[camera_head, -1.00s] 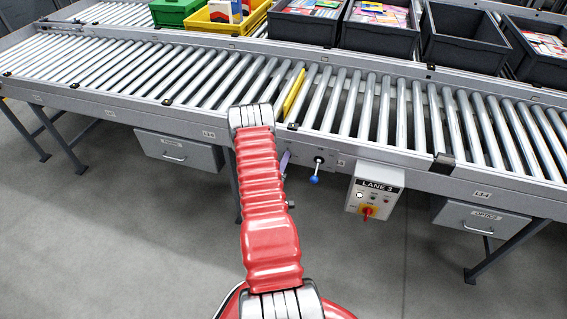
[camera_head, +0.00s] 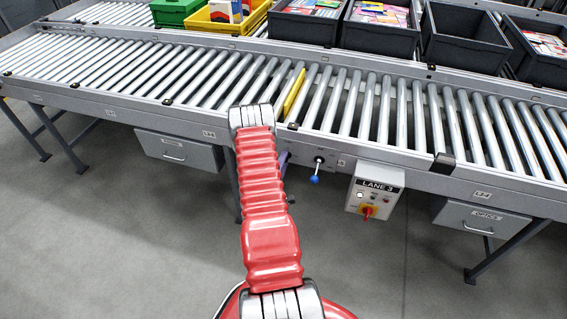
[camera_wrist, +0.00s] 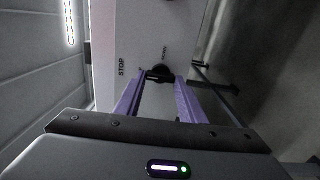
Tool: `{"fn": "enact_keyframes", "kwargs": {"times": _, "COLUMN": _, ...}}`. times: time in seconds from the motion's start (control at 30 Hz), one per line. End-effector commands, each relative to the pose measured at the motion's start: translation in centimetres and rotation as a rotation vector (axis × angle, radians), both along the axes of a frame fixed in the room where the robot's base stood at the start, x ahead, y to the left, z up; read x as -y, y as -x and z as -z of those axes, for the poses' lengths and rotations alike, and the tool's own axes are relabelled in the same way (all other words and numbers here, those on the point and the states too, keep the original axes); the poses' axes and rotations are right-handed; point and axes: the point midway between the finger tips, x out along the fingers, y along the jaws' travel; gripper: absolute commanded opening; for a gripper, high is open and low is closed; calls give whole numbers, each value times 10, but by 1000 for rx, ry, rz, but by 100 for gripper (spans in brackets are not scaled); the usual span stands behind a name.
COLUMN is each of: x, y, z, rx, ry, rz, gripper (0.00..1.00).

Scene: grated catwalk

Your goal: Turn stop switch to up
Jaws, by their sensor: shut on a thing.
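In the wrist view my gripper (camera_wrist: 160,82) has two purple fingers closed on a small black switch (camera_wrist: 161,72) on a pale panel (camera_wrist: 135,45). The word STOP is printed on the panel beside it, on the picture's left. In the head view my red arm hides the switch, and only a sliver of a purple finger (camera_head: 283,160) shows at the conveyor's front rail.
A blue-tipped lever (camera_head: 315,179) sticks out just right of my gripper. Further right hangs the LANE 3 box (camera_head: 375,191) with a red and yellow knob. Grey drawers (camera_head: 180,151) hang below the rail.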

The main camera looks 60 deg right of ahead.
Motion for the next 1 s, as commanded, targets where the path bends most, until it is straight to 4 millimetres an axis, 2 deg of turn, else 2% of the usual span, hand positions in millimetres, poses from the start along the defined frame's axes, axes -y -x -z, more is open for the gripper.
{"fn": "enact_keyframes", "kwargs": {"times": 0.03, "x": -1, "y": -3, "z": 2, "rx": -2, "ry": -6, "rz": -8, "gripper": 14}}
{"fn": "enact_keyframes", "kwargs": {"times": 0.07, "x": -1, "y": -3, "z": 2, "rx": -2, "ry": -6, "rz": -8, "gripper": 37}}
{"fn": "enact_keyframes", "kwargs": {"times": 0.3, "x": -1, "y": -1, "z": 1, "rx": -1, "ry": -4, "rz": -4, "gripper": 54}}
{"fn": "enact_keyframes", "kwargs": {"times": 0.67, "x": -4, "y": 0, "z": 1, "rx": -1, "ry": -3, "rz": -2, "gripper": 55}}
{"fn": "enact_keyframes", "kwargs": {"times": 0.87, "x": -24, "y": 3, "z": 2, "rx": -2, "ry": -5, "rz": -3, "gripper": 55}}
{"fn": "enact_keyframes", "kwargs": {"times": 1.0, "x": -47, "y": 6, "z": 2, "rx": -3, "ry": -4, "rz": -4, "gripper": 55}}
